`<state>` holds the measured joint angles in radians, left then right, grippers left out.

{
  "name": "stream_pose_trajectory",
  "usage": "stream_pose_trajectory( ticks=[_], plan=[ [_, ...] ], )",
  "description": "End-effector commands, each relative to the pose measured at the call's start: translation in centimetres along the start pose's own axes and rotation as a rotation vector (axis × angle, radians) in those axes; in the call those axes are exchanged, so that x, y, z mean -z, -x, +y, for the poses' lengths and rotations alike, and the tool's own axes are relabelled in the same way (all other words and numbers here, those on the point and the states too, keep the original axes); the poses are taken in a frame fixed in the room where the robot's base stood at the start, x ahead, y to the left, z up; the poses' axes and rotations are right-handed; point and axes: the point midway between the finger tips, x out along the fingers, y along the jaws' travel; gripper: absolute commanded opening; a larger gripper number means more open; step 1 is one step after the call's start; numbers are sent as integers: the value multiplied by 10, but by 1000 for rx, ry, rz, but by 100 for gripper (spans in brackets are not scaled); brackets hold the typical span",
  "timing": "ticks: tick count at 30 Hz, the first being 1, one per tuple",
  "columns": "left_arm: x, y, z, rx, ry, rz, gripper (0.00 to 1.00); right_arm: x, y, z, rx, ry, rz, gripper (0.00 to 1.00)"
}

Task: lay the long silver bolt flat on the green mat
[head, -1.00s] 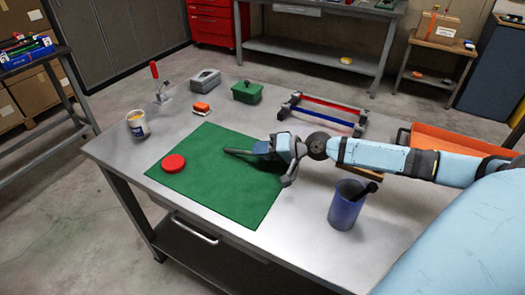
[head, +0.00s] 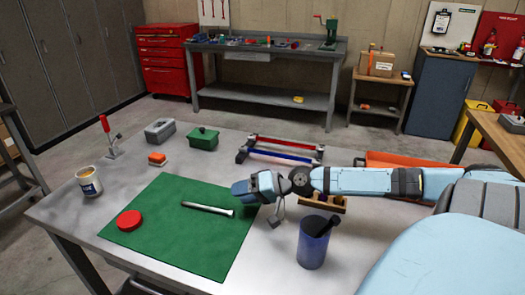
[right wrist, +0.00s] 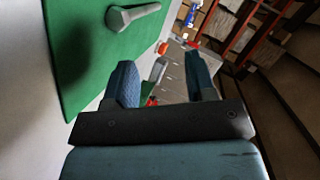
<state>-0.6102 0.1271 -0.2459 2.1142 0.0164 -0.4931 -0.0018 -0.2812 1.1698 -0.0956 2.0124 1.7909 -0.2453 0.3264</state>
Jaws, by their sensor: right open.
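The long silver bolt (head: 208,209) lies flat on the green mat (head: 170,240), right of the mat's middle. It also shows in the right wrist view (right wrist: 133,15), with its head end towards the gripper. My right gripper (head: 240,192) is open and empty above the mat's right edge, apart from the bolt. Its two fingers (right wrist: 160,82) stand wide apart in the right wrist view, with nothing between them. My left gripper is not in view.
A blue cup (head: 313,245) with a dark tool stands right of the mat.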

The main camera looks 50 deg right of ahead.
Motion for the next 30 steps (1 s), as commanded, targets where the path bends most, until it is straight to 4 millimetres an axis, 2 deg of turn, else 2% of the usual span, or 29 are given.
stream_pose_trajectory(
  ticks=[15,30],
  plan=[
    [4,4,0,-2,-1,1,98,0,51,-1,1,-2,0,51],
    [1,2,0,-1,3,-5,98,0,57,-1,0,1,-1,51]
  ],
)
